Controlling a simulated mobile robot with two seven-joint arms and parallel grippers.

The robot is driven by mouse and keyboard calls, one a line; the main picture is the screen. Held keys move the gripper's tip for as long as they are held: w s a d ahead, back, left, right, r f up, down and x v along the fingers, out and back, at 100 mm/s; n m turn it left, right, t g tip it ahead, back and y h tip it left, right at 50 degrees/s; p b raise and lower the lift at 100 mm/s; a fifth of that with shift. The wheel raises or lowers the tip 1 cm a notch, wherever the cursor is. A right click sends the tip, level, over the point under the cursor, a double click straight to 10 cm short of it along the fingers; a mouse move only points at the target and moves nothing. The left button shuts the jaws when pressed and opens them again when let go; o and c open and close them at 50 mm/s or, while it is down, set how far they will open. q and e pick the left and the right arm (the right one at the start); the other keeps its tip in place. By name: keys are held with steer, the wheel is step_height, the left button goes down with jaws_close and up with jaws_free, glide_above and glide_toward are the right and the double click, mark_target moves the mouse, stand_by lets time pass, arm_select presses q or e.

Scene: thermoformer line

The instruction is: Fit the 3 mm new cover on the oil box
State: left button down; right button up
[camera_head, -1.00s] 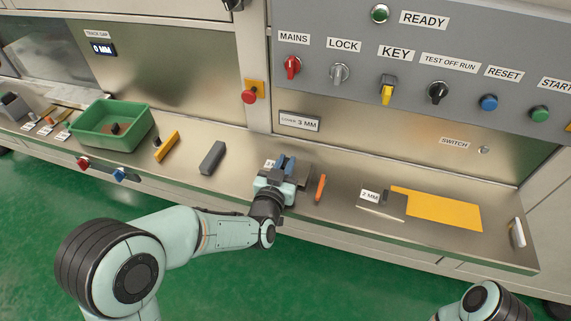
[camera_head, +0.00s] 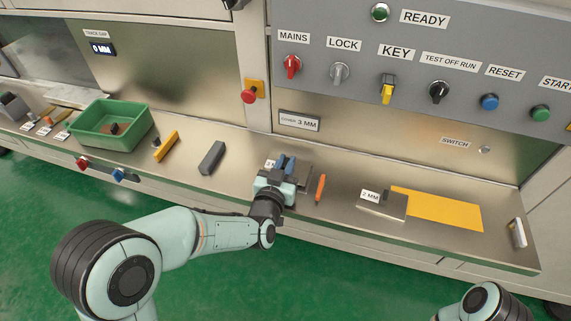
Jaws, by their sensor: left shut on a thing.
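My left gripper (camera_head: 283,173) is low over the middle of the bench, shut on a grey plate (camera_head: 304,178) that is mostly hidden by the gripper. A white label (camera_head: 270,163), mostly covered, shows at its left; I cannot read its full marking. A sign on the back panel (camera_head: 299,121) reads cover 3 MM. Another grey plate labelled 2 MM (camera_head: 393,208) lies to the right, apart from the gripper. I cannot make out the oil box for certain. My right gripper is out of view; only part of that arm shows at bottom right.
On the steel bench, an orange stick (camera_head: 320,188) lies close right of the gripper and a yellow sheet (camera_head: 445,209) further right. A dark grey block (camera_head: 212,157), a yellow bar (camera_head: 166,146) and a green bin (camera_head: 83,132) stand left. Control switches are above.

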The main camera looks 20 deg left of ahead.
arm_select(q)
steer(key=shift+f+b, duration=0.65)
steer(key=shift+f, duration=0.05)
steer(key=shift+f+b, duration=0.3)
steer(key=shift+f, duration=0.05)
steer(key=c, duration=1)
jaws_free()
